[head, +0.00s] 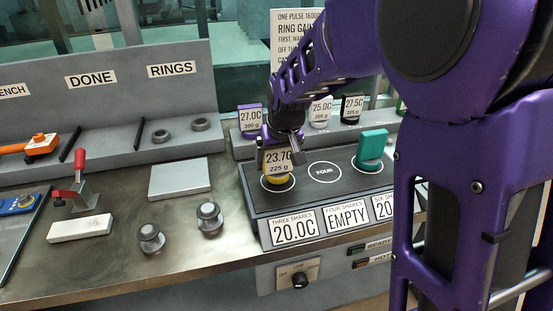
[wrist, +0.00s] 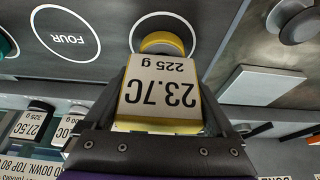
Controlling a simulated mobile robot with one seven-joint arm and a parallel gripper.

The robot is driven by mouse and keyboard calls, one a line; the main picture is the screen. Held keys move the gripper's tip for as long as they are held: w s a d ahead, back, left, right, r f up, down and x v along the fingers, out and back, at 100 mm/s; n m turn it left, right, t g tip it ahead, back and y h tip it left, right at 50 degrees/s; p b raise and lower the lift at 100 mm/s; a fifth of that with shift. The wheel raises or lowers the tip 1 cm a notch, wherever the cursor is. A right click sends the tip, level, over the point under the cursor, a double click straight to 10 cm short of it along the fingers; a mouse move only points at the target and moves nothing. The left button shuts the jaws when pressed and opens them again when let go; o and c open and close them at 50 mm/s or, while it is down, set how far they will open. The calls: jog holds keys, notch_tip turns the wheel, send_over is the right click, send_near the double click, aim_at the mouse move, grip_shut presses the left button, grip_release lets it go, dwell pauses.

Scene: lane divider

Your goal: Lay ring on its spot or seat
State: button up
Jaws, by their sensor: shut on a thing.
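Two small dark grey rings (head: 160,136) (head: 200,124) lie on the grey shelf under the RINGS sign (head: 171,70). My gripper (head: 286,150) is not at them; it is over the dark block's left white circle (head: 264,186). It is shut on a yellow piece (head: 280,179) labelled 23.7C, 225 g. In the wrist view the label (wrist: 160,92) sits between the fingers, and the yellow round end (wrist: 162,43) is within the circle (wrist: 188,30). I cannot tell whether it touches the surface. The middle circle, marked FOUR (head: 324,171), is empty.
A teal piece (head: 370,148) stands on the right circle. Labelled pieces (head: 250,118) (head: 352,107) stand behind the block. Two knobbed grey metal parts (head: 151,238) (head: 209,219), a pale plate (head: 180,179) and a red-handled clamp (head: 80,180) are on the bench at left.

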jog(key=shift+f, duration=0.45)
jog(key=o, duration=1.3)
jog(key=p+v, duration=1)
jog(key=v, duration=0.7)
jog(key=shift+r, duration=0.2)
